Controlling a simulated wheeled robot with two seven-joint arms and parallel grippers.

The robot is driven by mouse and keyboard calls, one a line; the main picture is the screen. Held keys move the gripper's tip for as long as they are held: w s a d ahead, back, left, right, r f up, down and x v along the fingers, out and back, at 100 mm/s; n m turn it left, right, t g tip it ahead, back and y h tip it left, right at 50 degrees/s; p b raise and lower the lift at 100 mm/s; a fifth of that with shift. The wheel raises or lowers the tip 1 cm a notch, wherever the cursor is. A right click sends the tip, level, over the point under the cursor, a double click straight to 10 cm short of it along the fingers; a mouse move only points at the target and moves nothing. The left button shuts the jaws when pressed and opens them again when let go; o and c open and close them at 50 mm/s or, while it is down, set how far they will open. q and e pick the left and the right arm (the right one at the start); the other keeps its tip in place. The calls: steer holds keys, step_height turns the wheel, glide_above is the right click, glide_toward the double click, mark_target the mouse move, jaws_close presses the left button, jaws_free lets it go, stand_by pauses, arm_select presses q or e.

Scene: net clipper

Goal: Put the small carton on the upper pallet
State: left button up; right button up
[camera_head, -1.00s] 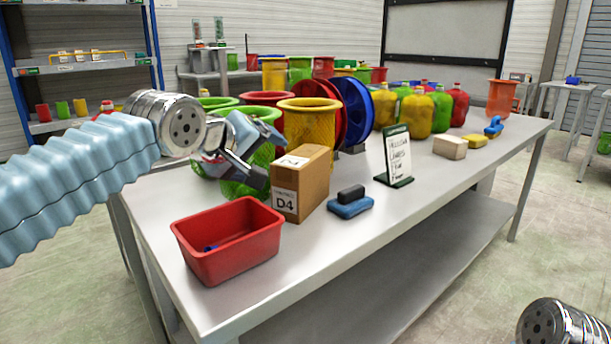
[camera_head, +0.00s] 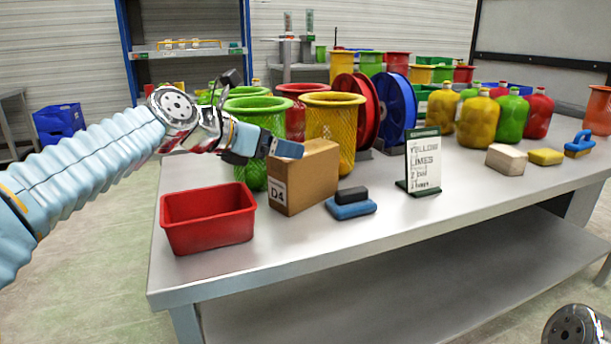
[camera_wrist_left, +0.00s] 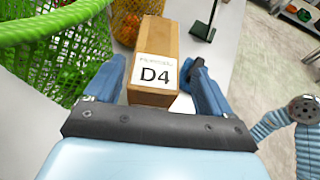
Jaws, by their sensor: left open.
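The small carton (camera_head: 308,180) is a brown box with a white "D4" label on one end. It stands upright on the grey table. My left gripper (camera_head: 266,146) is at the carton's labelled end, near its top. In the left wrist view its two blue fingers (camera_wrist_left: 157,66) are open, one on each side of the carton (camera_wrist_left: 157,45). I cannot tell whether they touch it. I cannot make out the upper pallet in these views. A metal part of my right arm shows at the bottom right, but not its gripper.
A red bin (camera_head: 208,218) stands left of the carton, and a blue-and-black sponge-like block (camera_head: 350,205) lies to its right. Green (camera_head: 252,178) and yellow (camera_head: 343,135) mesh baskets stand close behind. A sign (camera_head: 423,165) stands further right. The table's front edge is mostly clear.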

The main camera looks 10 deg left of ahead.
mark_target(304, 175)
arm_select(q)
steer(key=x, duration=0.7)
steer(key=shift+w+a+r, duration=0.1)
jaws_close()
steer(key=shift+r, duration=0.2)
